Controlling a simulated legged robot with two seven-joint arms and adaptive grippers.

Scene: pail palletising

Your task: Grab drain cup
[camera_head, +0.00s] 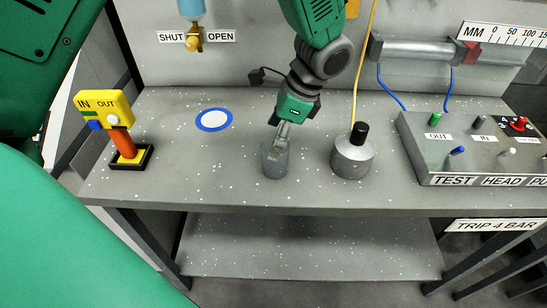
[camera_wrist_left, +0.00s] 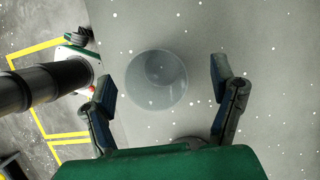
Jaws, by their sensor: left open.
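The drain cup (camera_head: 273,161) is a small grey, translucent-looking round cup standing on the grey speckled bench. In the left wrist view the cup (camera_wrist_left: 157,80) appears as a round shape between my two spread fingers, with bench showing on both sides of it. My left gripper (camera_head: 282,136) points down at the cup from above, its fingers at the rim in the head view. The left gripper (camera_wrist_left: 162,76) is open and not closed on the cup. Whether a finger touches it I cannot tell. My right gripper is not in view.
A grey cylinder with a black knob (camera_head: 352,160) and yellow cord stands right of the cup. A blue-ringed white disc (camera_head: 214,120) lies behind left. A yellow IN/OUT box (camera_head: 104,106) stands left; the test-head panel (camera_head: 470,150) is right. The bench's front edge is close.

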